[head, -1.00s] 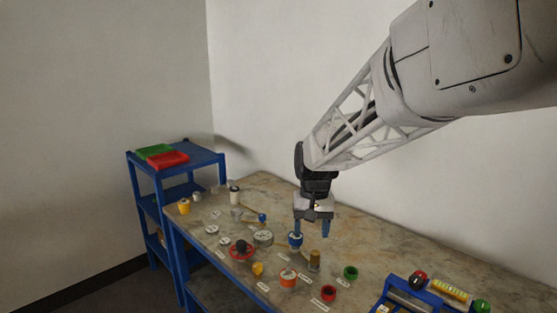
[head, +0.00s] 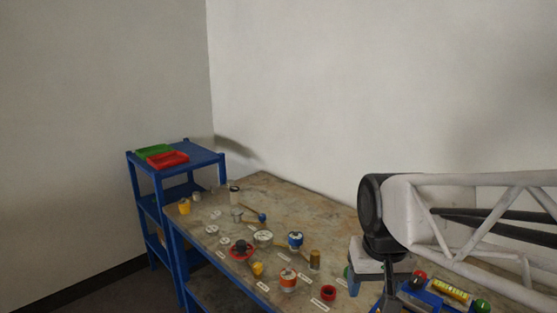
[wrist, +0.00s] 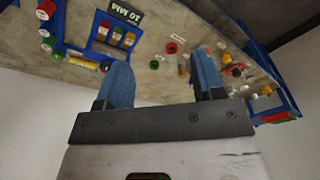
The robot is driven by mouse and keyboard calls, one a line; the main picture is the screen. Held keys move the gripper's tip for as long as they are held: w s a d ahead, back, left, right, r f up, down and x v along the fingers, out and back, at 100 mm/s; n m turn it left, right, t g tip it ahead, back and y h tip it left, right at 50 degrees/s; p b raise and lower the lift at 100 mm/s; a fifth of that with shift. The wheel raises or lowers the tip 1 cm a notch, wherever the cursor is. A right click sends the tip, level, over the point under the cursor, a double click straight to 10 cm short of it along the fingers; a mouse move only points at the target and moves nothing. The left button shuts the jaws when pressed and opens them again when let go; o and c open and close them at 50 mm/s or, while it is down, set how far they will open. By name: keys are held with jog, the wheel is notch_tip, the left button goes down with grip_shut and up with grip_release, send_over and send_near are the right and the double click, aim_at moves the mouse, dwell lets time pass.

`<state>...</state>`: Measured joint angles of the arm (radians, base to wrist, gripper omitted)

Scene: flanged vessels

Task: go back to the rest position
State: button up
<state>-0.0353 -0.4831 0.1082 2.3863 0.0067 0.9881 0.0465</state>
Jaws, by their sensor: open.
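My gripper (head: 385,292) hangs at the right of the head view, over the front right part of the table. In the wrist view its two blue fingers stand wide apart, with nothing between their tips (wrist: 162,75). The flanged vessels stand on the stone-topped table (head: 345,220), to the left of my gripper: a blue-topped one (head: 295,239), an orange and white one (head: 288,281), a red-flanged one (head: 241,250) and a pale disc-topped one (head: 263,238).
A red ring (head: 328,292) and a brown cylinder (head: 315,260) are nearby. A blue shelf (head: 205,157) holds red and green trays.

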jog(key=s+d+f+t, duration=0.1)
jog(key=s+f, duration=0.1)
jog(key=s, duration=0.6)
jog(key=shift+d, duration=0.4)
